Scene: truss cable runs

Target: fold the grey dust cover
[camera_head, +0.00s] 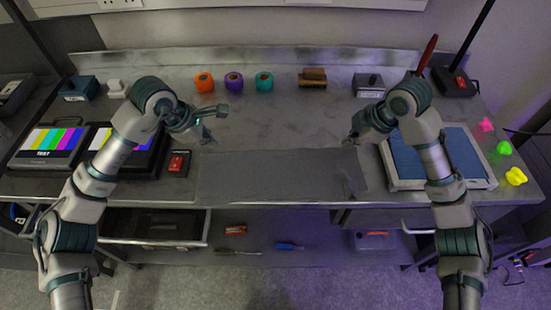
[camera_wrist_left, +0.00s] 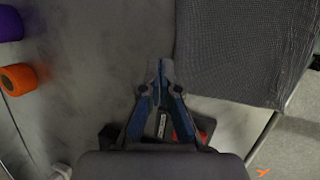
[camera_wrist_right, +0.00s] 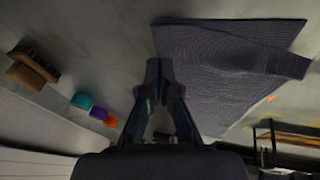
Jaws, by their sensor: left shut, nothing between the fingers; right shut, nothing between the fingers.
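The grey dust cover (camera_head: 275,177) lies along the front of the bench, a dark, nearly rectangular cloth. Its right end looks uneven. In the right wrist view the cover (camera_wrist_right: 215,90) has a small flap or crease on one side. My left gripper (camera_head: 208,139) is shut and empty above the bench, near the cover's back left corner; the left wrist view shows its fingertips (camera_wrist_left: 160,69) beside the cover (camera_wrist_left: 240,50). My right gripper (camera_head: 349,141) is shut and empty by the cover's back right corner. In its wrist view the fingertips (camera_wrist_right: 160,69) overlap the cover's edge.
A red-buttoned box (camera_head: 178,163) stands left of the cover, and a blue-topped tray (camera_head: 400,165) stands to its right. Orange (camera_head: 204,82), purple (camera_head: 234,82) and teal (camera_head: 264,81) rolls and a brown brush (camera_head: 312,77) stand behind. The bench middle is clear.

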